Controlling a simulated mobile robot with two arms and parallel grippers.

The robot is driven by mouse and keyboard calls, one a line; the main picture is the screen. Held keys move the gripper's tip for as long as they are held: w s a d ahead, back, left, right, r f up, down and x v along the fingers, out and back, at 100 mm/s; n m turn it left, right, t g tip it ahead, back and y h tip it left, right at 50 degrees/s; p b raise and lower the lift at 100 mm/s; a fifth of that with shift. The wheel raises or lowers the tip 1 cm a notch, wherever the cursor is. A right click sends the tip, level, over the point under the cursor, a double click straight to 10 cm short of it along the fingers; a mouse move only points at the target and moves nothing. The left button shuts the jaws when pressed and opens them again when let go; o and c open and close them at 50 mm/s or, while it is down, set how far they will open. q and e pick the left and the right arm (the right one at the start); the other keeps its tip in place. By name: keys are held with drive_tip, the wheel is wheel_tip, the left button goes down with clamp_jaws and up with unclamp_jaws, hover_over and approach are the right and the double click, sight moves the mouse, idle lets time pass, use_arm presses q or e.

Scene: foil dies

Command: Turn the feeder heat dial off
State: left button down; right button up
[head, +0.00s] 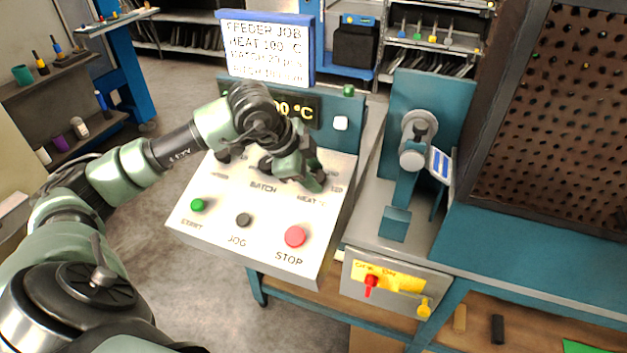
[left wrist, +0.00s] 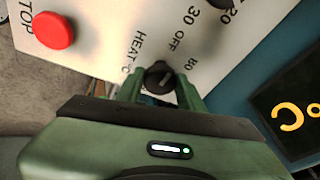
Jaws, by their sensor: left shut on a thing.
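The heat dial (left wrist: 158,78) is a dark round knob on the pale sloping feeder panel (head: 225,228). In the left wrist view it sits between the two green fingers of my left gripper (left wrist: 160,92), which is shut on it. Marks such as OFF, 80 and "HEAT °C" are printed near it; I cannot tell exactly which mark its pointer meets. In the head view my left gripper (head: 312,182) reaches down to the panel's upper right and hides the dial. The display (head: 305,108) shows "00 °C", its left part hidden by my arm. My right gripper is out of view.
The batch dial (head: 265,165) is just left of my gripper. Below are a green START button (head: 198,205), a black JOG button (head: 243,220) and a red STOP button (head: 295,237). A blue-framed job sign (head: 268,50) reading "HEAT 100 °C" stands behind. A press-like machine (head: 405,180) stands right.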

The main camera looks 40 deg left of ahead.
use_arm(q)
drive_tip(key=shift+n, duration=0.5)
drive_tip(key=shift+b, duration=0.3)
drive_tip(key=c, duration=0.9)
unclamp_jaws()
drive_tip(key=shift+r, duration=0.1)
drive_tip(key=v, duration=0.7)
drive_tip(key=shift+s+r+b, duration=0.2)
drive_tip(key=shift+s+b, duration=0.1)
drive_tip(key=shift+b, duration=0.15)
